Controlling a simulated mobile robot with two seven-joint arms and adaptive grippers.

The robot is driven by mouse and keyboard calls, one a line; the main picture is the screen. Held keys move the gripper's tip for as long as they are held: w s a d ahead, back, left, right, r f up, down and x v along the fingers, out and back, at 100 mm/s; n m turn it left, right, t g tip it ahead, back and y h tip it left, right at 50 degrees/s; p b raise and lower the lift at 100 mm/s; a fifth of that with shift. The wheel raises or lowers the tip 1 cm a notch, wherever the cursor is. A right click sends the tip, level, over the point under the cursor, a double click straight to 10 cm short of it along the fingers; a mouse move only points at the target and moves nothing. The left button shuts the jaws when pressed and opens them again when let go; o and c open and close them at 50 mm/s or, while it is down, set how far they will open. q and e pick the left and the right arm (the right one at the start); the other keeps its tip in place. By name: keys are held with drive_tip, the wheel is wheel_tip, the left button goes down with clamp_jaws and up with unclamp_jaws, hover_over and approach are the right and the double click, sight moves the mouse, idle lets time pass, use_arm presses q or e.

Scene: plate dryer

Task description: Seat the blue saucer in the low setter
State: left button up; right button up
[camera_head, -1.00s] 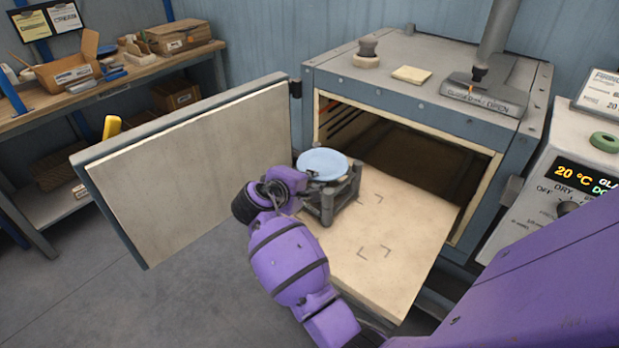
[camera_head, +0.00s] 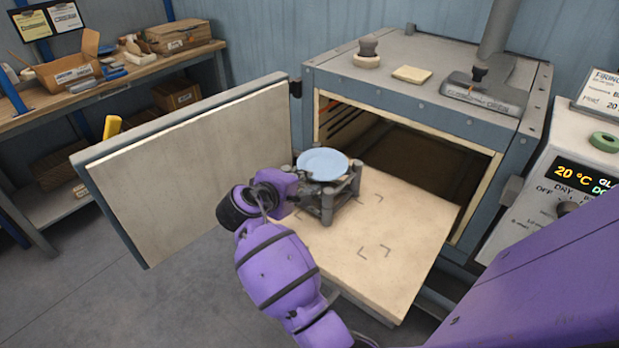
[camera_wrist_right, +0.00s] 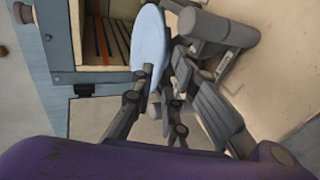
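The pale blue saucer (camera_head: 322,163) lies about level on top of the low setter (camera_head: 328,207), a dark grey frame with short posts. The setter stands at the left rear of the pale slab. My right gripper (camera_head: 303,188) is at the near left side of the setter. Setter posts (camera_wrist_right: 222,30) show there too. The saucer's underside contact is hidden. My left gripper is out of view.
The pale slab (camera_head: 385,245) sticks out of the open kiln (camera_head: 405,150), with corner marks on its bare front. The open kiln door (camera_head: 200,165) stands close on the left. A control box (camera_head: 570,180) is at right. A workbench (camera_head: 150,65) is at back left.

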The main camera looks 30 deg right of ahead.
drive_tip(key=v, duration=0.8)
drive_tip(key=shift+d, duration=0.1)
